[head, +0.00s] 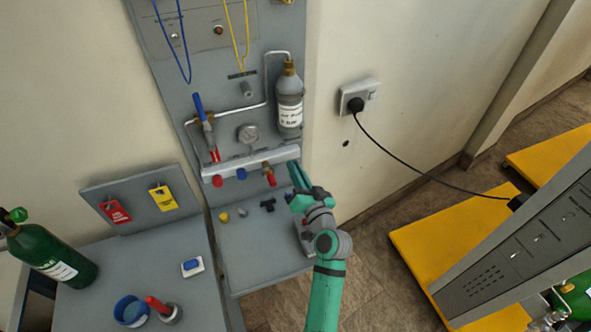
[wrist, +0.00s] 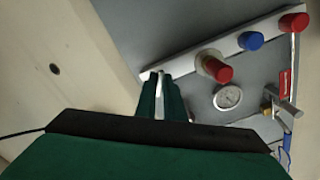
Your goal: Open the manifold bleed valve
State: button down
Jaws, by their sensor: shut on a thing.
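The manifold (head: 240,165) is a pale bar across the grey wall panel, with red and blue caps along its underside. It also shows in the wrist view (wrist: 190,68), running down from the upper right. My gripper (head: 294,170) is at the manifold's right end in the head view. In the wrist view its green fingers (wrist: 160,84) are closed around a thin pale piece (wrist: 160,80) at the bar's near end, apparently the bleed valve's handle. The fingers hide most of this piece, and its turn angle cannot be told. In the head view my gripper hides it.
A gauge (head: 248,134) and a grey bottle (head: 289,103) are mounted above the manifold. A grey shelf (head: 255,262) with small fittings lies below. A wall socket (head: 357,97) with a black cable is to the right. A green cylinder (head: 50,255) lies at far left.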

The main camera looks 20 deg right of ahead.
jog(key=n, duration=0.6)
jog(key=shift+d+f, duration=0.1)
jog(key=shift+n, duration=0.4)
jog(key=c, duration=1.9)
grip_release()
jog(key=shift+o, duration=0.2)
jog(key=shift+s, duration=0.15)
jog(key=s, duration=1)
jog(key=shift+s+d, duration=0.25)
jog(key=shift+s, duration=0.05)
